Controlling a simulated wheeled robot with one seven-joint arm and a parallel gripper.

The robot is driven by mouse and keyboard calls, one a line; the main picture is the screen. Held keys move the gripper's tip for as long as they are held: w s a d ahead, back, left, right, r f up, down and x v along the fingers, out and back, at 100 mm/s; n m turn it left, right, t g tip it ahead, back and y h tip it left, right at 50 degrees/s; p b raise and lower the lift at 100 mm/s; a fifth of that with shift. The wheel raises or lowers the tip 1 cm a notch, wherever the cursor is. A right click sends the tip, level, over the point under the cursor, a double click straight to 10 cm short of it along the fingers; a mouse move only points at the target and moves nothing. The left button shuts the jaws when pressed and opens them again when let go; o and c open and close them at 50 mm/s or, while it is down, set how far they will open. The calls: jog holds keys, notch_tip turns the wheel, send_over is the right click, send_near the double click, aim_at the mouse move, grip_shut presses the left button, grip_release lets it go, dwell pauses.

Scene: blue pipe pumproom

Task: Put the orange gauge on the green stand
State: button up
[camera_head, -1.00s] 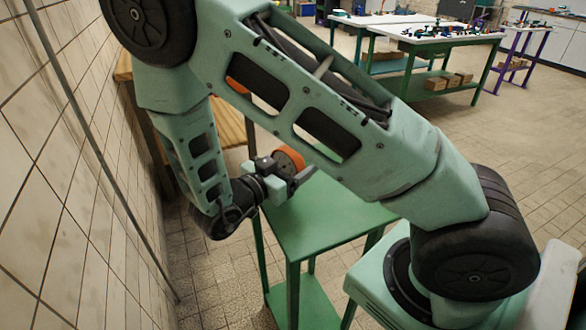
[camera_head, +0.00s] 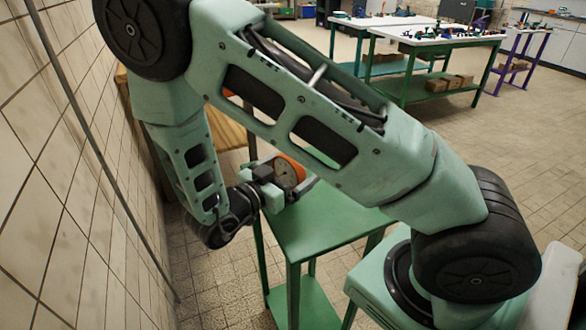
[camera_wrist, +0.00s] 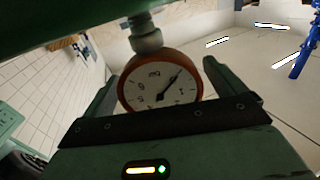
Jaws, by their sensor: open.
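The orange gauge (camera_head: 289,171) has a pale round dial and shows at the far left part of the green stand's top (camera_head: 320,222). In the wrist view the gauge (camera_wrist: 160,83) sits between the two fingers of my gripper (camera_wrist: 158,88), dial facing the camera. Its grey stem points up in that picture, towards a dark green surface along the top edge. My jaws are open around the gauge. In the head view my gripper (camera_head: 290,186) is at the stand's far left side. Whether the stem touches the stand top is hard to tell.
A tiled wall (camera_head: 60,160) runs close along the left. A wooden-topped table (camera_head: 228,128) stands behind my arm. White-topped workbenches (camera_head: 440,36) with small items are far back. Open tiled floor (camera_head: 500,140) lies at right.

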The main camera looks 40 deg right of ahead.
jog(key=s+a, duration=0.1)
jog(key=a, duration=0.9)
jog(key=w+a+n+t+y, duration=0.5)
jog(key=w+a+t+y, duration=0.2)
jog(key=w+y, duration=0.25)
jog(key=s+a+r+n+y, duration=0.1)
jog(key=s+a+n+y, duration=0.15)
jog(key=a+y, duration=0.3)
jog(key=s+a+r+n+y, duration=0.1)
jog(key=a+r+n+y, duration=0.1)
jog(key=a+n+y, duration=0.35)
jog(key=s+a+r+n+g+y, duration=0.2)
jog(key=s+a+n+g, duration=0.2)
jog(key=s, duration=0.3)
jog(key=s+d+n+g+h, duration=0.2)
jog(key=s+d+n, duration=0.1)
jog(key=s+d, duration=0.2)
jog(key=s+d+r+n+g+h, duration=0.1)
jog(key=s+d+n, duration=0.3)
jog(key=s, duration=0.6)
jog(key=shift+s+d+r+g+h+b, duration=0.4)
jog(key=shift+d+g, duration=0.3)
jog(key=shift+g, duration=0.2)
jog(key=shift+w, duration=0.1)
